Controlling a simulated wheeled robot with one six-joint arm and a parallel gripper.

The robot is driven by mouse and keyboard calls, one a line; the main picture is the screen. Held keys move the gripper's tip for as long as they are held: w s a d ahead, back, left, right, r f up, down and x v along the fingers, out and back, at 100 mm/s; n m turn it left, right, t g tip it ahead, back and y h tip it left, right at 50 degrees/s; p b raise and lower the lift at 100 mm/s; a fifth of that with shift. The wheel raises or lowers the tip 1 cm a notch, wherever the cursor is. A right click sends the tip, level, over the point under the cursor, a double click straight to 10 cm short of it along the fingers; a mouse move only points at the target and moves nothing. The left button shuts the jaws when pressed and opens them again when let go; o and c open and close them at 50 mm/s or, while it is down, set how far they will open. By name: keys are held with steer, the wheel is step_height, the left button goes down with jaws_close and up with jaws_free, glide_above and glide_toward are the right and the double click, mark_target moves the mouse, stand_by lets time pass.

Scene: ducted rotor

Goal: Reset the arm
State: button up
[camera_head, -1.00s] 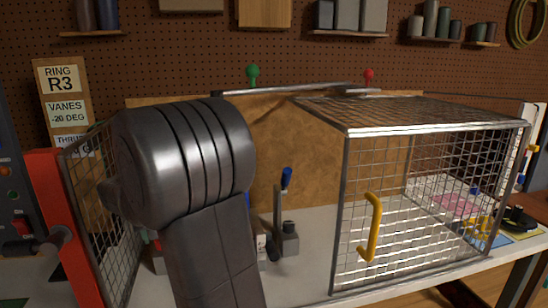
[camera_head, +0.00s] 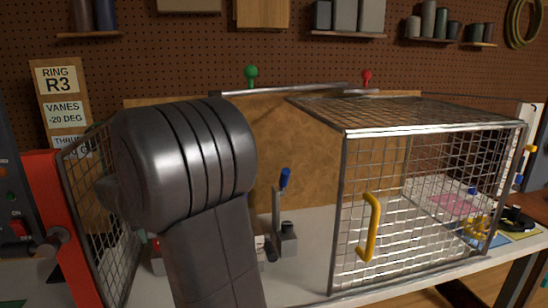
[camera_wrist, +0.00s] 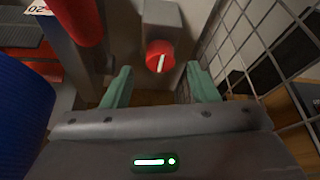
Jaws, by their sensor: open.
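My gripper (camera_wrist: 160,88) shows in the wrist view with its two green fingers spread apart and nothing between them. A red knob (camera_wrist: 160,56) with a white line sits on a grey block just beyond the fingertips, apart from them. In the head view my own dark arm fills the left middle and hides the gripper and part of the bench behind it.
A wire mesh cage (camera_head: 430,200) with a yellow handle (camera_head: 370,228) stands at right. A blue-tipped lever (camera_head: 285,180) stands left of it. A red post (camera_head: 62,230) and mesh panel (camera_head: 100,215) are at left. Mesh (camera_wrist: 245,45) runs close right of my gripper.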

steer(key=v, duration=1.1)
steer(key=x, duration=1.4)
steer(key=shift+f, duration=0.1)
steer(key=shift+w+f, duration=0.1)
steer(key=shift+w, duration=0.05)
steer(key=shift+n+y, duration=0.3)
steer(key=shift+n, duration=0.3)
steer(key=shift+w+d+n+g+y, duration=0.1)
steer(key=shift+n+g+y, duration=0.4)
steer(key=shift+n, duration=1.15)
steer(key=shift+n+g+y, duration=0.3)
steer(key=shift+n+g, duration=0.3)
steer(key=shift+n, duration=1.05)
steer(key=v, duration=1.3)
steer(key=shift+r, duration=0.35)
steer(key=shift+d, duration=0.15)
